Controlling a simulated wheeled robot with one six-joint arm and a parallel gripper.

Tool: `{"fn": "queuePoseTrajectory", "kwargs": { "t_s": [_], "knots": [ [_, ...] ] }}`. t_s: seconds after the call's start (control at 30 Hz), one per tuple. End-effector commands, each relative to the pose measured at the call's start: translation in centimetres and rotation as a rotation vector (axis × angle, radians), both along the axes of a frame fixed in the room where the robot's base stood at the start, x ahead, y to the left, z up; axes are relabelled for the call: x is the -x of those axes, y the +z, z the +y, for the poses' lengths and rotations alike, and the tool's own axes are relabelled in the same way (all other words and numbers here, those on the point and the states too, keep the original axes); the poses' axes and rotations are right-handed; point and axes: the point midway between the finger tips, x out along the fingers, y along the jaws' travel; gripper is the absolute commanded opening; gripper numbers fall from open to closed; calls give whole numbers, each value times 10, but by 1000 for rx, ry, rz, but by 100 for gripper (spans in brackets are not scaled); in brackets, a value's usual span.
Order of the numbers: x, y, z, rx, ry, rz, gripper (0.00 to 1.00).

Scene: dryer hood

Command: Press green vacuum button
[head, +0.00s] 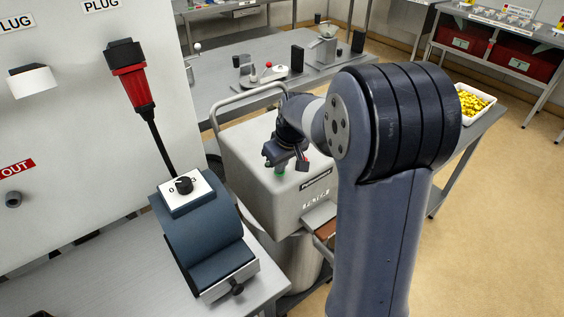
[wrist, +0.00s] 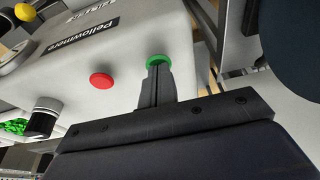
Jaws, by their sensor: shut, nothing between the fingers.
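The green button (wrist: 158,56) is on the top of a pale grey machine marked "Pellowmere" (wrist: 95,55). My gripper (wrist: 157,70) is shut and empty, its fingertips over the green button and hiding its middle; a green rim shows around them. I cannot tell whether the tips touch the button or sit just above it. In the head view, my gripper (head: 282,161) points down at the machine (head: 260,150), and a bit of the green button (head: 280,171) shows under the fingers.
A red button (wrist: 101,80) sits beside the green one. A black knob (wrist: 42,117) is at the left. In the head view, a metal handle (head: 240,95) arches over the machine's far side, and a blue-grey device with a dial (head: 183,186) stands in front left.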

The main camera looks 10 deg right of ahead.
Motion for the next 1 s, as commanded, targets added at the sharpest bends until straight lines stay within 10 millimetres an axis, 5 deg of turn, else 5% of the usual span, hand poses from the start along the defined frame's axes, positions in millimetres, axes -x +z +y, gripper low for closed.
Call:
{"fn": "queuePoseTrajectory", "kwargs": {
  "t_s": [0.1, 0.5, 1.0],
  "knots": [
    [-2, 34, 3, 0, 0, -16, 0],
    [19, 109, -7, 0, -3, -24, 0],
    [23, 123, -8, 0, -1, -22, 0]
  ]
}}
